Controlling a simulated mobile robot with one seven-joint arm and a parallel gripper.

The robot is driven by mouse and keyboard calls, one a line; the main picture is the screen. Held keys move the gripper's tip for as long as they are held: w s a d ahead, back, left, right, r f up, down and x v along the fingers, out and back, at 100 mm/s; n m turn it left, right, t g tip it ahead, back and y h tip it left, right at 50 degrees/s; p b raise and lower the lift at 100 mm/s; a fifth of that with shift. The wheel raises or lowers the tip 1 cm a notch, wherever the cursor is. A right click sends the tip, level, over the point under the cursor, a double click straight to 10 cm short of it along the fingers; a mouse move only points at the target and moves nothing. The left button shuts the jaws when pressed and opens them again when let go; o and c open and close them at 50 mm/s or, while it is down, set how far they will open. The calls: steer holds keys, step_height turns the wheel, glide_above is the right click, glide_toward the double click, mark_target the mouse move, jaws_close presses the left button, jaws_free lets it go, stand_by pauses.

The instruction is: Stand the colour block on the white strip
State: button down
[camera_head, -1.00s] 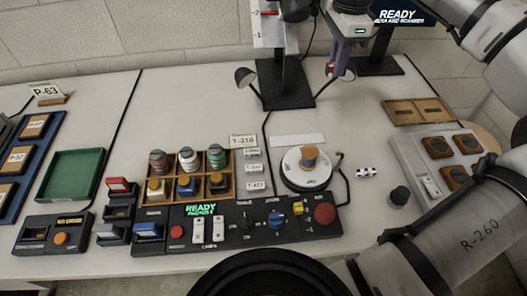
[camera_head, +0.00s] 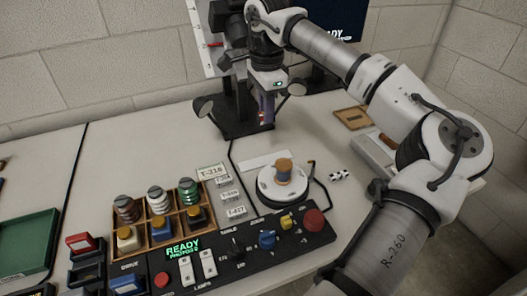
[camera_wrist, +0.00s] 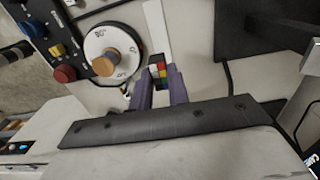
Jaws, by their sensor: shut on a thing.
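My gripper (camera_head: 266,116) is shut on the colour block (camera_wrist: 158,71), a small block with red, yellow, green and dark patches. In the wrist view the block sits between the two purple fingertips (camera_wrist: 157,84). In the head view the block is small and only partly visible at the finger ends. The white strip (camera_head: 262,160) lies flat on the table behind the round dial plate. In the wrist view the strip (camera_wrist: 156,30) runs away just beyond the block. In the head view the gripper is above and behind the strip, and the block appears held above the table.
The white round dial plate (camera_head: 266,188) with an orange-topped spool stands close in front of the strip. A black lamp stand (camera_head: 240,128) is behind my gripper. A small black-and-white piece (camera_head: 339,175) lies right of the dial. A control panel (camera_head: 222,262) fills the front.

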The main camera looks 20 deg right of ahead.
mark_target(265, 160)
step_height(265, 160, down, 12)
steer(key=shift+f, duration=0.1)
stand_by(0.4)
steer(key=shift+f, duration=0.1)
steer(key=shift+f, duration=0.15)
steer(key=c, duration=1.3)
jaws_free()
steer(key=shift+c, duration=0.2)
step_height(265, 160, up, 12)
steer(key=shift+r, duration=0.25)
